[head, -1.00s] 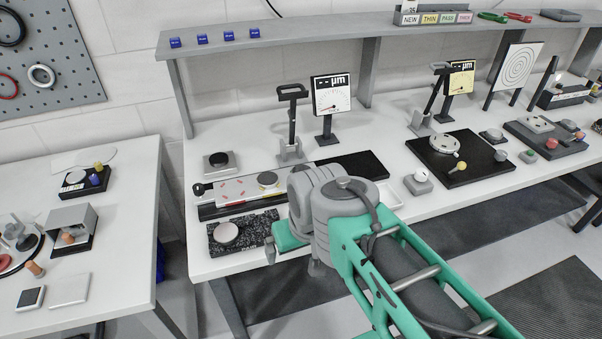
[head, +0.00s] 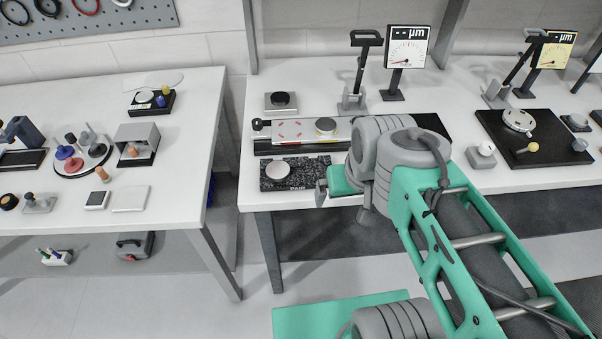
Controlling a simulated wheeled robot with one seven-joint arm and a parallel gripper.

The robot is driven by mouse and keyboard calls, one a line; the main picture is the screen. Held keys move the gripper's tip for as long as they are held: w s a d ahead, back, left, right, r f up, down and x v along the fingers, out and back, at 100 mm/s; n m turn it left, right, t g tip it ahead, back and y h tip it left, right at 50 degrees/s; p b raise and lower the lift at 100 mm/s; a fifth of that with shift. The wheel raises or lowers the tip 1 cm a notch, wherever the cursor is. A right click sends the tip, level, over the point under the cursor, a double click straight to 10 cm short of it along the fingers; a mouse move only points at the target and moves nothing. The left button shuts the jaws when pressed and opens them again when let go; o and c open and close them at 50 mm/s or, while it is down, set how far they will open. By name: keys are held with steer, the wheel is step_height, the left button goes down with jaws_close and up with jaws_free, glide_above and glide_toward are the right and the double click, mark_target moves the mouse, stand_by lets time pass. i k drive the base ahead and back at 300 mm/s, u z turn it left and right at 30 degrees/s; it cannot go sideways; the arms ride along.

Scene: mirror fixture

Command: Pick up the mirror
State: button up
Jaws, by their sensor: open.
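No mirror can be named for certain. One round pale disc (head: 277,167) lies on a black speckled plate (head: 305,178) at the front left of the right bench. A second disc with a gold rim (head: 326,125) sits on a flat fixture (head: 288,131) just behind that plate. My gripper (head: 321,192) is open, at the bench's front edge, to the right of and in front of the speckled plate. It is apart from both discs, and my arm hides part of the bench behind it.
The left table (head: 180,190) holds a round rack (head: 83,155), an open grey box (head: 137,145) and small white plates (head: 129,198). Lever stands and a dial gauge (head: 407,55) stand behind the fixture. A floor gap separates the two tables.

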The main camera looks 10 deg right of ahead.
mark_target(326, 126)
steer(key=u, duration=0.1)
steer(key=i, duration=0.6)
steer(key=u, duration=1.9)
